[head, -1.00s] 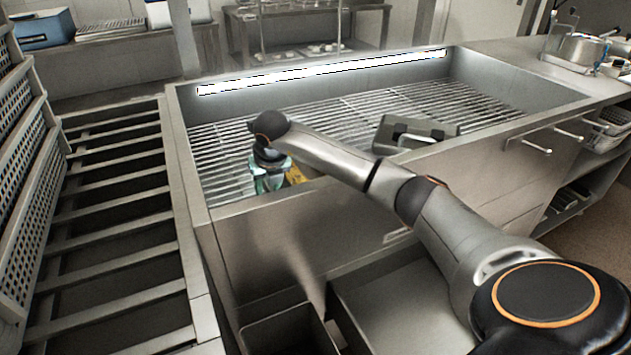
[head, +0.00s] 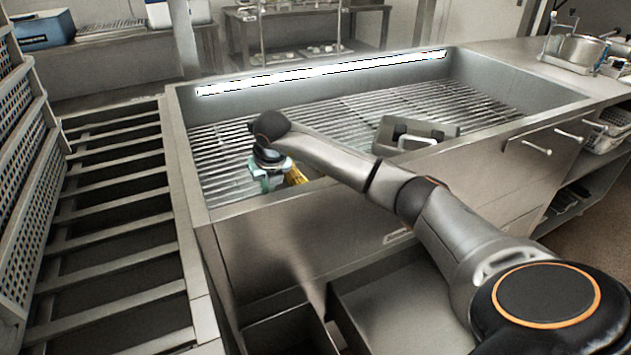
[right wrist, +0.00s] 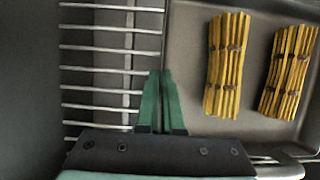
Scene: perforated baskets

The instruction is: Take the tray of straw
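The tray of straw (right wrist: 193,118) is a grey metal tray that fills the right of the right wrist view. It holds two yellow straw bundles (right wrist: 228,65) (right wrist: 288,72), each tied with dark bands. A curved metal handle (right wrist: 282,171) shows at its near side. My right gripper (right wrist: 160,75) has green fingers close together at the tray's left edge; no gap wide enough for an object shows. In the head view my right gripper (head: 270,176) hangs low over the rack, with yellow straw (head: 296,174) just right of it; the arm hides most of the tray there. My left gripper is out of view.
A metal basin (head: 480,98) with a wire rack floor surrounds the gripper, and its front wall is close. Another grey tray with a handle (head: 440,129) lies further right on the rack. Perforated baskets (head: 22,185) stand at the left.

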